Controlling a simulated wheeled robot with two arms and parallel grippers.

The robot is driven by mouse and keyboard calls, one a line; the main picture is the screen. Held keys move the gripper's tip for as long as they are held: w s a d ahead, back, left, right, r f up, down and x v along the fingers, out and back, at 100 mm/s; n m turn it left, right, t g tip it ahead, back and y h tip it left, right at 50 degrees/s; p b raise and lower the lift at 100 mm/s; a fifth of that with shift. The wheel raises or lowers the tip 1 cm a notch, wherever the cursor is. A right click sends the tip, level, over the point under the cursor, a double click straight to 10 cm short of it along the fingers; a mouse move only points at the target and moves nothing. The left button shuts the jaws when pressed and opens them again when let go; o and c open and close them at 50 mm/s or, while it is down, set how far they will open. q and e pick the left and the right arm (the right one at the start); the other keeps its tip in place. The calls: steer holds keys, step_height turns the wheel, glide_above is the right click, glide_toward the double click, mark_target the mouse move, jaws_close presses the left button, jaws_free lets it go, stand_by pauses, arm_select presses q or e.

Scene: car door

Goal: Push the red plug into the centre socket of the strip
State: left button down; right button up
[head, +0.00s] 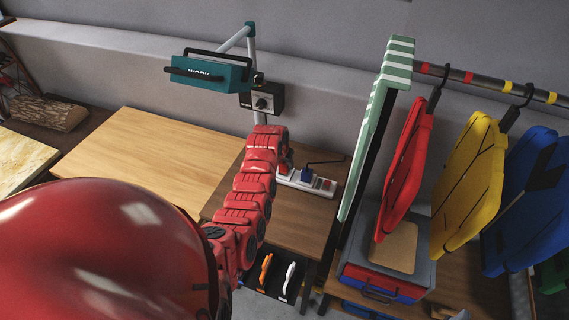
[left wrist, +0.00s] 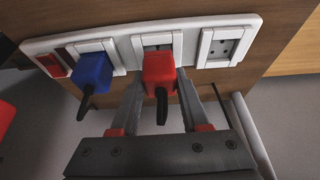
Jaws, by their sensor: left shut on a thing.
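The white socket strip (head: 292,182) lies on the brown table, and it fills the top of the left wrist view (left wrist: 205,27). The red plug (left wrist: 158,78) is at the centre socket (left wrist: 157,41), with its black cord hanging toward me. My left gripper (left wrist: 160,82) has a finger on each side of the red plug and is shut on it. The plug's front end meets the socket's lower part; its depth in the socket cannot be told. A blue plug (left wrist: 93,72) sits in the socket to the left. The socket on the right (left wrist: 222,47) is empty. My right gripper is not in view.
A red switch (left wrist: 52,64) is at the strip's left end in the left wrist view. In the head view, a teal work lamp (head: 210,72) stands behind the table. A striped green frame (head: 380,110) and hanging red, yellow and blue panels (head: 470,180) stand to the right.

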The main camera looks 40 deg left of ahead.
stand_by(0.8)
arm_select(q)
steer(key=shift+f+b, duration=0.55)
steer(key=shift+b, duration=0.15)
steer(key=shift+c, duration=1.5)
jaws_free()
